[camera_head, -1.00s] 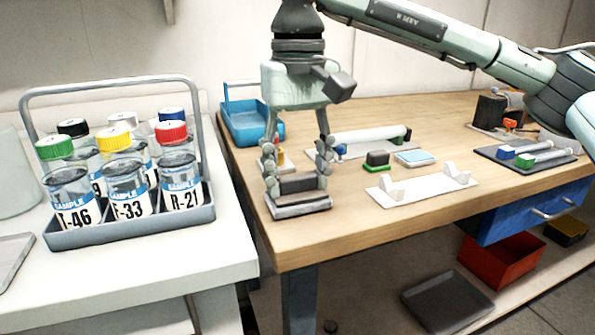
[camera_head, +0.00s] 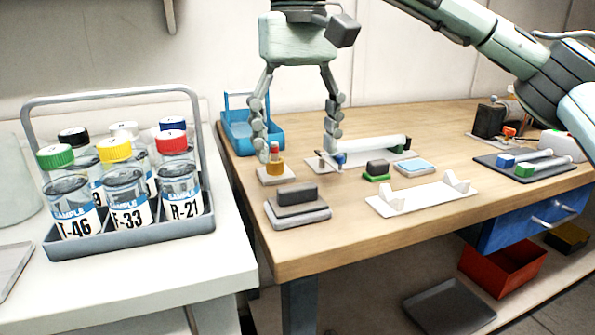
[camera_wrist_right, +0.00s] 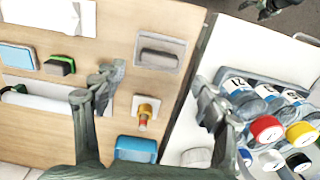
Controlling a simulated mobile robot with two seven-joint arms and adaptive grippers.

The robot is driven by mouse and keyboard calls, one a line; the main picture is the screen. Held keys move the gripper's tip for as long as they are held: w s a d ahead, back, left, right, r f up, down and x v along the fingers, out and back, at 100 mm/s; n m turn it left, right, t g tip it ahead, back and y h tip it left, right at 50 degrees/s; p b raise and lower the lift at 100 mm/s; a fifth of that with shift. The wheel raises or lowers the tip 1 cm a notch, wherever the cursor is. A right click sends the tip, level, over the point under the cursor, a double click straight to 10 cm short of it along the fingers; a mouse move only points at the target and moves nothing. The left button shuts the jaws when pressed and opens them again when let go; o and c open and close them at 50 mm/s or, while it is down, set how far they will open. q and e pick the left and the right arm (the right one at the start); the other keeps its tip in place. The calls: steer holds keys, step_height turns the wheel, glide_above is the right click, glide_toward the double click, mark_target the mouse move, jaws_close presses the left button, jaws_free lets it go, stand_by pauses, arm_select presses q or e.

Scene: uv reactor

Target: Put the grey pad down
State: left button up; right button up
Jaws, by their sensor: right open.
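The grey pad (camera_head: 297,194), a dark block with a grip, sits flat on its light grey base plate (camera_head: 316,218) near the table's front left corner. In the wrist view the pad (camera_wrist_right: 160,57) lies just beyond my fingertips. My right gripper (camera_head: 298,148) is open and empty, its fingers spread above and behind the pad, apart from it. My right fingers also show wide apart in the wrist view (camera_wrist_right: 157,85). Part of what looks like my left gripper (camera_wrist_right: 266,8) shows at the wrist view's top edge, too cut off to judge.
A small red-and-brass piece (camera_head: 274,160) stands on a plate close to my right fingers. A blue basket (camera_head: 245,130) is behind it. A green-based block (camera_head: 377,170), blue pad (camera_head: 414,166) and white cradle (camera_head: 424,198) lie to the right. A rack of sample jars (camera_head: 130,232) stands left.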

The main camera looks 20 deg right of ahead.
mark_target(298, 186)
arm_select(q)
steer(key=f, duration=0.1)
steer(key=f+p, duration=0.1)
steer(key=f, duration=0.1)
steer(key=shift+s+d+f, duration=0.1)
steer(key=shift+s+d, duration=0.1)
steer(key=shift+s, duration=0.1)
arm_select(e)
step_height(298, 186, up, 6)
steer(key=shift+f, duration=0.2)
